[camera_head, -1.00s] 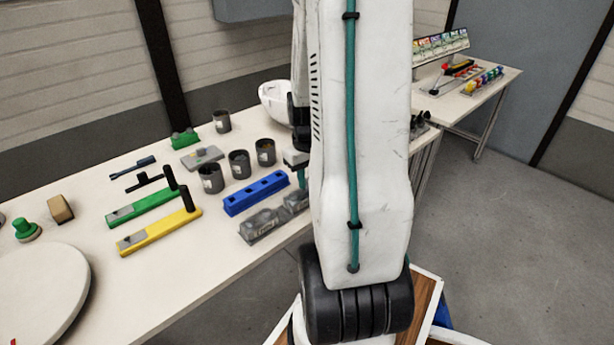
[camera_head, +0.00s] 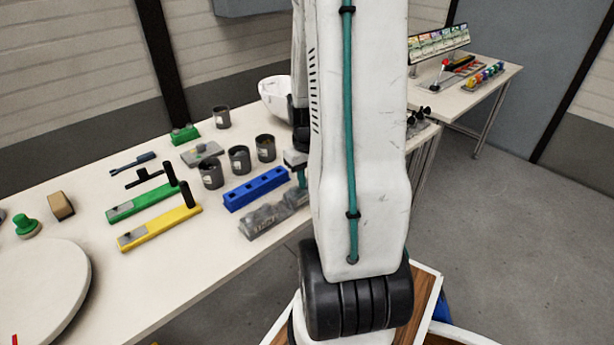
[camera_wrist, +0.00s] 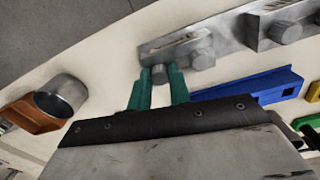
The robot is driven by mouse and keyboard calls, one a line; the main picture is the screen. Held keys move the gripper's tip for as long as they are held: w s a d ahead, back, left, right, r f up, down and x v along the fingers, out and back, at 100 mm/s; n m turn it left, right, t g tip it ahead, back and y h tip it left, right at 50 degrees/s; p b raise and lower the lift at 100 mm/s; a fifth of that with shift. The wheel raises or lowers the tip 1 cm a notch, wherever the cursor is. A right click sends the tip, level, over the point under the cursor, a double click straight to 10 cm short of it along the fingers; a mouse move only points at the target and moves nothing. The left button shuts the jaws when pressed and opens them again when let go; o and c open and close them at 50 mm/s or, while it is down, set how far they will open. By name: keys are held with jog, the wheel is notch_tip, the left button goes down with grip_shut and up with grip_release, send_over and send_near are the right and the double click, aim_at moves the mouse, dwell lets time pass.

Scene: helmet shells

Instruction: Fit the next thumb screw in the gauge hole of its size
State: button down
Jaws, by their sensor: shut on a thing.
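My gripper (camera_wrist: 160,76) has teal fingers shut on a small grey round-headed thumb screw (camera_wrist: 158,73) in the wrist view. The screw is close beside a grey metal block (camera_wrist: 178,39); whether it touches the block or sits in it, I cannot tell. Another grey round knob (camera_wrist: 202,59) stands at that block. In the head view, the gripper (camera_head: 301,178) is partly hidden by my arm, above the right end of the grey blocks (camera_head: 262,221). A blue bar (camera_head: 256,190) with several dark holes lies just behind them; it also shows in the wrist view (camera_wrist: 245,86).
Three dark cups (camera_head: 239,160) stand behind the blue bar, with another farther back. Green (camera_head: 142,202) and yellow (camera_head: 158,230) bars with black posts lie left. A white helmet shell (camera_head: 274,99) is at the back. An orange-brown piece (camera_wrist: 27,115) with a metal cylinder shows at wrist-view left.

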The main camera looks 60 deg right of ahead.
dwell(0.3)
jog(key=c, duration=1.2)
grip_release()
notch_tip(320, 180, up, 8)
jog(key=shift+f, duration=0.15)
